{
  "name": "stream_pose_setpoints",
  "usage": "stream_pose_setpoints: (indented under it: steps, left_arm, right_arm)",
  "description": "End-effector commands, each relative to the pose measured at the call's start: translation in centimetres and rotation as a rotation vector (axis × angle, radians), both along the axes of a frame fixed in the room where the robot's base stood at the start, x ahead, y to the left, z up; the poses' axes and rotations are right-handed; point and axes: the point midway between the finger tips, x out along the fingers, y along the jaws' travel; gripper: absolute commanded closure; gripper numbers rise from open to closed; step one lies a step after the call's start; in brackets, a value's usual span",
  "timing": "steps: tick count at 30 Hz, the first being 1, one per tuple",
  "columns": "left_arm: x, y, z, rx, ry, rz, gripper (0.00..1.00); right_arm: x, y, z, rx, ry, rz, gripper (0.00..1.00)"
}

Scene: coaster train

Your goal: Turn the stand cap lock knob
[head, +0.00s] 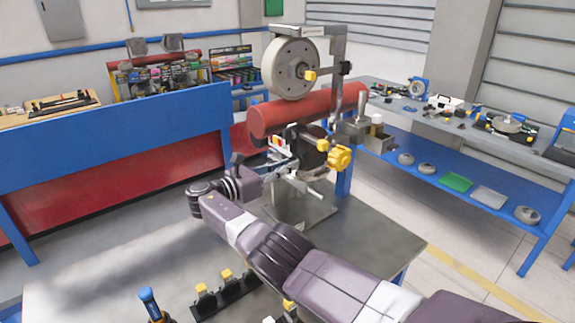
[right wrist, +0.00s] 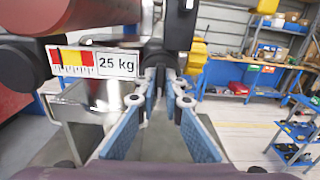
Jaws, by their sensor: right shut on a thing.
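The stand (head: 333,45) is a grey metal frame on the table, carrying a pale wheel (head: 290,68) and a thick red cylinder (head: 300,115). A yellow lobed knob (head: 339,157) sticks out on its right side below the cylinder. My right gripper (head: 290,163) reaches in from the left under the cylinder. In the right wrist view its blue-padded fingers (right wrist: 165,88) close on a dark part of the stand (right wrist: 164,56), which looks like a knob or stem. The fingers and stand hide most of it. My left gripper is not in view.
A label reading 25 kg (right wrist: 117,64) hangs close to the fingers. Black holders with yellow tops (head: 225,290) and a blue-capped tool (head: 150,303) stand on the near table. A side bench (head: 440,125) carries parts. The table's left middle is clear.

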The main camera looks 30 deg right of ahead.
Motion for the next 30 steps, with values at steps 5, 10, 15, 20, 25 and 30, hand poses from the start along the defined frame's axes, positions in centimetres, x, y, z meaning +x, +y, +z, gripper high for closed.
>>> stream_pose_setpoints:
  steps: [5,10,15,20,25,30]
  left_arm:
    - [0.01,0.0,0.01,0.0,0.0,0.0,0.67]
    - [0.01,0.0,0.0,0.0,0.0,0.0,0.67]
    - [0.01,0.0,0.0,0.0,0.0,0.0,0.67]
    - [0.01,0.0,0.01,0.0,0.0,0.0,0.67]
    - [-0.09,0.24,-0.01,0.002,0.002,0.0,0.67]
    - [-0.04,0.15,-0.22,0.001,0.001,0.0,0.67]
  right_arm:
    - [-0.02,0.03,-0.11,0.002,0.005,0.0,1.0]
    - [-0.02,0.03,-0.11,0.002,0.004,0.0,1.0]
    - [-0.01,0.03,-0.09,0.002,0.003,0.0,0.77]
    - [0.01,0.02,-0.05,0.001,0.003,0.0,0.74]
    - [0.01,0.01,-0.02,0.001,0.002,0.0,0.74]
    - [0.02,0.0,-0.12,0.003,-0.02,0.001,0.74]
